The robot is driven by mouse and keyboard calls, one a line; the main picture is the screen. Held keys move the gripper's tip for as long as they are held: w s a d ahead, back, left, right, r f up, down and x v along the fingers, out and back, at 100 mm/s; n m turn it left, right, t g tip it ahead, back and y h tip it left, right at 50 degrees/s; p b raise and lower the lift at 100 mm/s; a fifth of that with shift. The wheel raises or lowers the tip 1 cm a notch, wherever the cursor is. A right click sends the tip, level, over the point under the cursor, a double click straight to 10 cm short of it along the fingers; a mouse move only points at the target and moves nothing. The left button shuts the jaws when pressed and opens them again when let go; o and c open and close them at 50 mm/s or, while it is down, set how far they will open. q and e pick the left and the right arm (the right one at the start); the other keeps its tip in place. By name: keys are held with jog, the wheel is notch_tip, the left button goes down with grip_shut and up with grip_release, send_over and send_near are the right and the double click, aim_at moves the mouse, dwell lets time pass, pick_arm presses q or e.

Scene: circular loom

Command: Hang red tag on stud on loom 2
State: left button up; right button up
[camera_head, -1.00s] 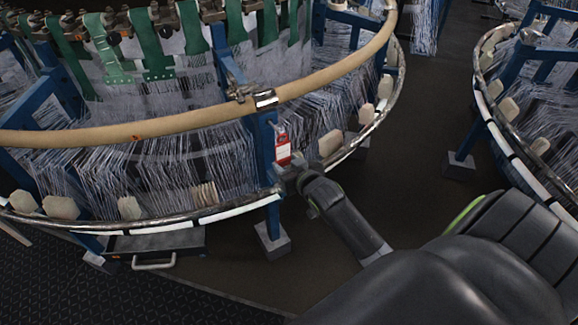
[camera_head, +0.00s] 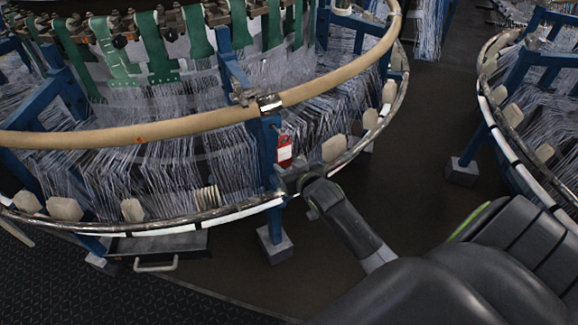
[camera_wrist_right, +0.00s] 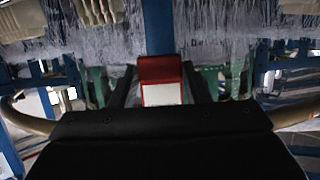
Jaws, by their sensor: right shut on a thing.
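The red tag (camera_head: 284,150) with a white label is upright beside the blue post (camera_head: 266,150) of the loom, just below the tan ring. My right gripper (camera_head: 281,172) is shut on the tag from below. In the right wrist view the tag (camera_wrist_right: 161,82) sits between my two fingers (camera_wrist_right: 160,92), with the blue post (camera_wrist_right: 158,28) right behind it. A stud cannot be made out, and I cannot tell whether the tag touches the post. My left gripper is not in view.
The loom's tan ring (camera_head: 190,122) curves above the tag, and the lower metal rail (camera_head: 232,209) runs near my right gripper. A second loom (camera_head: 511,113) stands at the right. Dark floor (camera_head: 420,150) lies open between them.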

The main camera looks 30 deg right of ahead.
jog(key=shift+f, duration=0.2)
jog(key=o, duration=1.1)
jog(key=shift+o, duration=0.2)
jog(key=shift+s+r+p, duration=0.25)
jog(key=shift+s+p, duration=0.2)
jog(key=shift+p, duration=0.15)
jog(key=p+v, duration=0.5)
jog(key=v, duration=0.3)
jog(key=shift+f, duration=0.35)
jog(key=shift+s, duration=0.1)
